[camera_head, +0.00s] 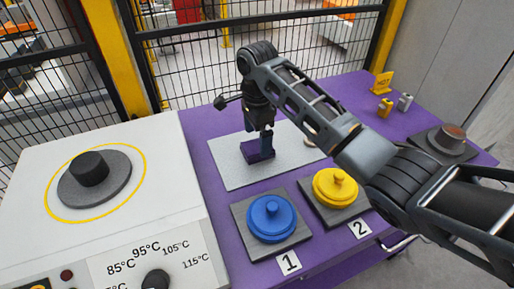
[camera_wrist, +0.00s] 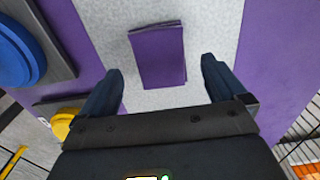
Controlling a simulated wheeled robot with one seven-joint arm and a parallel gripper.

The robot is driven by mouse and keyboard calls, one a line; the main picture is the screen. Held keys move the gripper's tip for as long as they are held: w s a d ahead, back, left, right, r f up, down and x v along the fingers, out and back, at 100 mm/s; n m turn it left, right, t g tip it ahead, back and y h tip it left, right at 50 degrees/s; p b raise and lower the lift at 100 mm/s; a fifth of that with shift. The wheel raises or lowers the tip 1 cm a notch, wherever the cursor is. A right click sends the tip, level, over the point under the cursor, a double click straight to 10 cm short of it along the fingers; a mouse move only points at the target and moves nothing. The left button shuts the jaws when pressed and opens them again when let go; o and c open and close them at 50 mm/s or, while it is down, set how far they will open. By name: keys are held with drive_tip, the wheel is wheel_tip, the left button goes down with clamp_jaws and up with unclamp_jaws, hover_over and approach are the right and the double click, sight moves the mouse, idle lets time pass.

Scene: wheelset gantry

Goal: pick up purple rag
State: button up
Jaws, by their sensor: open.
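The purple rag (camera_head: 256,151) is a folded rectangle lying on a light grey speckled mat (camera_head: 228,175) on the purple table. In the wrist view the purple rag (camera_wrist: 158,55) lies ahead of and between the two fingers, with grey mat showing on both sides. My gripper (camera_wrist: 160,85) is open, its two dark fingers apart and not visibly touching the rag. In the head view my gripper (camera_head: 262,142) points down right at the rag and hides part of it.
A blue lidded round piece (camera_head: 270,217) and a yellow one (camera_head: 336,187) sit on dark plates in front of the mat. A white heater unit (camera_head: 150,200) stands at left. Small yellow and grey pieces and a dark plate with a brown-topped cylinder (camera_head: 448,138) are at right. A mesh fence stands behind.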

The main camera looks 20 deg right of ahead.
sight(257, 145)
drive_tip(key=shift+f, duration=1.7)
drive_tip(key=c, duration=1.1)
drive_tip(key=shift+c, duration=0.2)
drive_tip(key=shift+r, duration=0.1)
drive_tip(key=shift+r, duration=0.45)
wheel_tip(257, 145, up, 3)
drive_tip(key=shift+f, duration=0.2)
drive_tip(key=s+d+r+p, duration=0.4)
drive_tip(key=d+r, duration=0.3)
drive_tip(key=d, duration=0.3)
drive_tip(key=shift+s+r+p, duration=0.2)
drive_tip(key=shift+s+p, duration=0.15)
drive_tip(key=shift+s, duration=0.55)
